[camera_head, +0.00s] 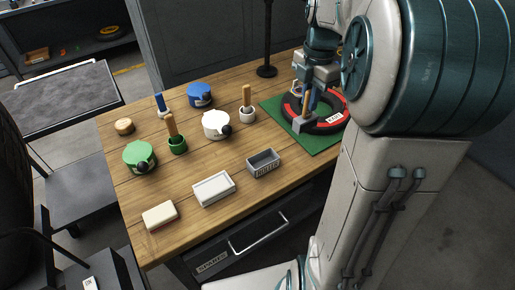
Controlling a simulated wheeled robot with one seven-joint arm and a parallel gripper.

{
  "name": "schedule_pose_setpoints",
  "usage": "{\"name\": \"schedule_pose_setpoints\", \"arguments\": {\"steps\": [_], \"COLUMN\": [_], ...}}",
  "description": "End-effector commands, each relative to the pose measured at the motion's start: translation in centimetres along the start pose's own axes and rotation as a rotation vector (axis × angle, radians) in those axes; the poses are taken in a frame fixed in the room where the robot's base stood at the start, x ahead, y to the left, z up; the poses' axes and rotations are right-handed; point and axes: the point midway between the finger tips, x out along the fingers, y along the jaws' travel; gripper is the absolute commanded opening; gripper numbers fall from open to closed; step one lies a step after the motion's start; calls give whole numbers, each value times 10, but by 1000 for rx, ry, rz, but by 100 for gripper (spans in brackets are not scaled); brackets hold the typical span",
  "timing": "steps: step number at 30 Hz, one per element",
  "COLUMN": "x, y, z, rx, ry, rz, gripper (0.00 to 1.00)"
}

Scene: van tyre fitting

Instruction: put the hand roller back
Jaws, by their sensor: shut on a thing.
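My gripper (307,88) is at the back right of the wooden bench, over the near left side of a black and red tyre (331,125). It is shut around a tan, upright handle (305,105), which appears to be the hand roller's. A grey block (304,125) shows directly below the handle at the tyre's edge. I cannot tell whether the block is part of the tool or a separate piece. The fingers and the arm hide part of the tool and tyre. A small open grey tray (263,165) with an unreadable label sits at the bench's front edge.
The tyre lies on a green mat (273,107). Wooden-handled tools stand in a white cup (247,115) and a green cup (177,146). Green (139,156), white (216,125) and blue (200,95) pots, a white tray (214,189) and a cream block (159,215) occupy the bench. A dark post (267,40) rises behind.

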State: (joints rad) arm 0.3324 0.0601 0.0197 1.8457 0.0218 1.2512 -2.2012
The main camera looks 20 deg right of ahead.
Motion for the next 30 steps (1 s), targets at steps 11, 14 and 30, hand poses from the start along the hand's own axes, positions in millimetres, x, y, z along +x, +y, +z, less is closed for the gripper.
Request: {"name": "schedule_pose_setpoints", "arguments": {"steps": [11,14,30], "x": [44,57,110], "y": [17,21,26], "z": [-73,-92,-111], "rx": [-13,-12,-4], "ry": [1,1,0], "rz": [-3,-3,-2], "gripper": [0,0,0]}}
